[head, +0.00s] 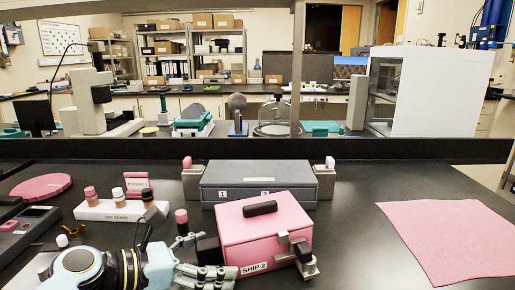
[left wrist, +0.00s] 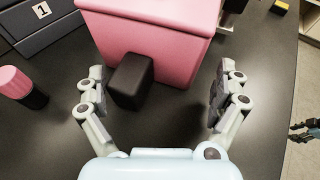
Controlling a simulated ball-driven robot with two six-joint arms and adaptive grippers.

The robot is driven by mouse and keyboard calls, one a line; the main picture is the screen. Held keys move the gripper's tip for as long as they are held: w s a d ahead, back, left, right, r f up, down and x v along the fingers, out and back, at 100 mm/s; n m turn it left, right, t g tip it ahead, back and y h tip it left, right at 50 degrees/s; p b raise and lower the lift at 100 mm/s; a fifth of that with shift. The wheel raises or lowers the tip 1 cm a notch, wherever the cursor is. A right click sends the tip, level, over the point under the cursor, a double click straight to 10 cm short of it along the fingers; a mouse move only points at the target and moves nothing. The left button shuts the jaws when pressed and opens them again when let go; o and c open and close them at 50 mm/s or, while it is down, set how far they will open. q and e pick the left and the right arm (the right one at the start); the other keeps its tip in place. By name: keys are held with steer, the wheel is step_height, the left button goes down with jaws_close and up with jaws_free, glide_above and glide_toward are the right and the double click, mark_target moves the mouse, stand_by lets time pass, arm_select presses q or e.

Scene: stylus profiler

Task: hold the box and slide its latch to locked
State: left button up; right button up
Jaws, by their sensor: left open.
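The pink box (head: 263,230), labelled SHIP 2, stands on the dark bench with a dark handle (head: 260,208) on its lid. A grey metal latch (head: 297,251) is on its right front; its exact slide position is unclear. A dark block (head: 206,249) sticks out from the box's left side and also shows in the left wrist view (left wrist: 131,81). My left gripper (head: 209,259) is open at that side. In the left wrist view, its fingers (left wrist: 162,72) stand either side of the block, nearer on the left, with a wide gap on the right.
A grey case (head: 259,178) stands close behind the box. A white rack (head: 120,210) with capped vials and a pink-capped vial (head: 181,222) are to the left. A pink cloth (head: 447,237) lies at right, with bare bench between it and the box.

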arm_select(q)
steer(key=shift+x, duration=1.8)
steer(key=shift+w+r, duration=0.1)
steer(key=shift+r, duration=0.1)
steer(key=c, duration=2)
steer(key=o, duration=0.5)
jaws_close()
steer(key=shift+f, duration=0.15)
